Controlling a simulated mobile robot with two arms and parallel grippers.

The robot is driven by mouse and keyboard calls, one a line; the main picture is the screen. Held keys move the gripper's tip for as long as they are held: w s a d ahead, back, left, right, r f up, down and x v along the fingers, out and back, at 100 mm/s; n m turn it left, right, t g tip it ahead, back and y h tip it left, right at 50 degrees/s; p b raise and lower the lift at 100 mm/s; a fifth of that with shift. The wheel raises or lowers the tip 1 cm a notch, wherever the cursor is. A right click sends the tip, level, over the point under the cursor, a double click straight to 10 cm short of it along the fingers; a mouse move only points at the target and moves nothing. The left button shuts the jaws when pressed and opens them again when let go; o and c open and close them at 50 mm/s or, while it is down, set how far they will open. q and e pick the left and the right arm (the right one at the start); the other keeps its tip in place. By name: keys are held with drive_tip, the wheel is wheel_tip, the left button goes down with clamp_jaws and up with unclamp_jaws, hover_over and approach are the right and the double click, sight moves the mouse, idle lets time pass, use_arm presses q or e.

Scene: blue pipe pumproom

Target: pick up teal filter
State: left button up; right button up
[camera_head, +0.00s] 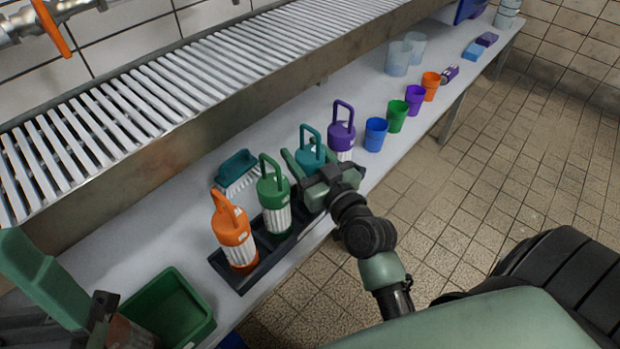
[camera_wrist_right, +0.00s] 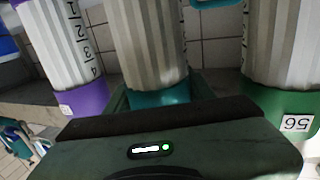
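The teal filter (camera_head: 311,150) stands in the black tray (camera_head: 222,262) between a green filter (camera_head: 273,190) and a purple filter (camera_head: 342,128). My right gripper (camera_head: 306,168) is at the teal filter from the front. Its fingers are on either side of the filter and look open, with a small gap at the left finger. The right wrist view shows the teal filter's pale ribbed body (camera_wrist_right: 150,45) and teal base close ahead of the gripper's palm. Contact cannot be made out. My left gripper (camera_head: 100,318) is partly in view at the lower left; its fingers are unclear.
An orange filter (camera_head: 233,235) stands at the tray's left end. A teal brush (camera_head: 237,172) lies behind the tray. A green bin (camera_head: 172,308) is at the left. Several coloured cups (camera_head: 397,115) line the table to the right. A slatted metal shelf (camera_head: 190,75) overhangs the back.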

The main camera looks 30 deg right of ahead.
clamp_jaws()
drive_tip(key=shift+r, duration=0.1)
